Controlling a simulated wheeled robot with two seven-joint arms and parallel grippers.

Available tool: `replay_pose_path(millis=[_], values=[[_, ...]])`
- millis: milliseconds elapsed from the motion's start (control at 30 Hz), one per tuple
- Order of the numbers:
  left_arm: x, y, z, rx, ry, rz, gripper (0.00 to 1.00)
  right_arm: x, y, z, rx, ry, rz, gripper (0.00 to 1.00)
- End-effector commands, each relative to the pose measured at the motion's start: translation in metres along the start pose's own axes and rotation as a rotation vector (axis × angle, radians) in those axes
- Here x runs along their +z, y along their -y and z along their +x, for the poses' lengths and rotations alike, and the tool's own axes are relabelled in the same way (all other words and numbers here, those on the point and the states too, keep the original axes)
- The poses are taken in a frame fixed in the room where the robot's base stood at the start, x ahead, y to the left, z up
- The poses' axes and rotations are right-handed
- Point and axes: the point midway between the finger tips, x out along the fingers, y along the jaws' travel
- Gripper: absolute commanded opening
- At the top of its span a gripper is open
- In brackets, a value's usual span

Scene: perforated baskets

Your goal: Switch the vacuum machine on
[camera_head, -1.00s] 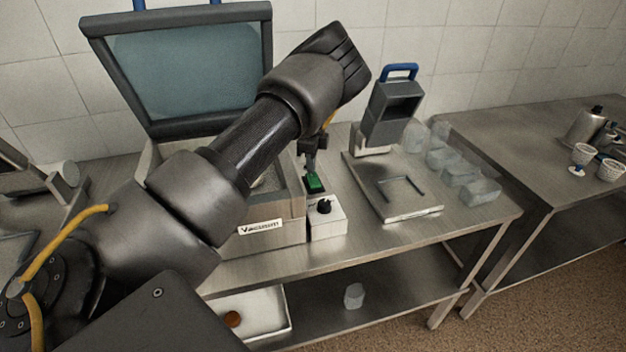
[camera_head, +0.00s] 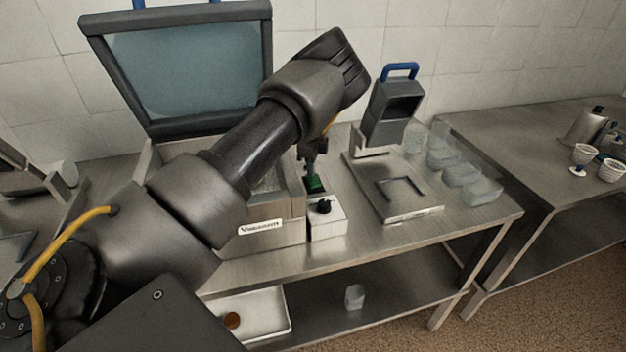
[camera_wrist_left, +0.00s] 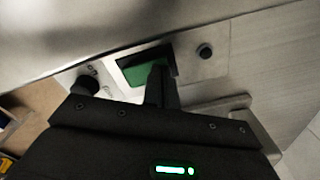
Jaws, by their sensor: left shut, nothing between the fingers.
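The vacuum machine (camera_head: 287,232) stands on the steel table with its lid (camera_head: 190,68) raised and a "Vacuum" label on its front. A control box with a black knob (camera_head: 323,207) sits at its right side, with a green switch (camera_head: 315,185) behind the knob. The green switch (camera_wrist_left: 146,66) also shows in the left wrist view, partly hidden by my fingers. My left gripper (camera_head: 313,172) is shut and empty, its tips at the green switch. Contact cannot be told for certain. In the left wrist view the fingers (camera_wrist_left: 160,78) overlap the switch's edge. My right gripper is not in view.
A grey device with a blue handle (camera_head: 400,70) stands right of the machine on a flat base (camera_head: 410,205). Several clear containers (camera_head: 462,174) line the table's right side. A lower shelf holds a white tray (camera_head: 265,318). Another table (camera_head: 500,140) stands at the right.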

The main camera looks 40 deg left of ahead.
Motion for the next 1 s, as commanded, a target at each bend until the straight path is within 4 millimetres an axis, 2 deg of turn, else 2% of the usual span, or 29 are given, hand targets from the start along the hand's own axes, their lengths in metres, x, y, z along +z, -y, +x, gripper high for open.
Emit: replay_pose_path(millis=[267, 1000], values=[[0.000, 0.000, -0.004, 0.001, -0.001, 0.001, 0.00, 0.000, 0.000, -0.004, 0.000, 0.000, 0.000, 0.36], [0.000, 0.000, -0.067, 0.000, -0.001, 0.000, 0.00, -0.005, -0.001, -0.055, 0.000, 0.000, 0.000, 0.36]])
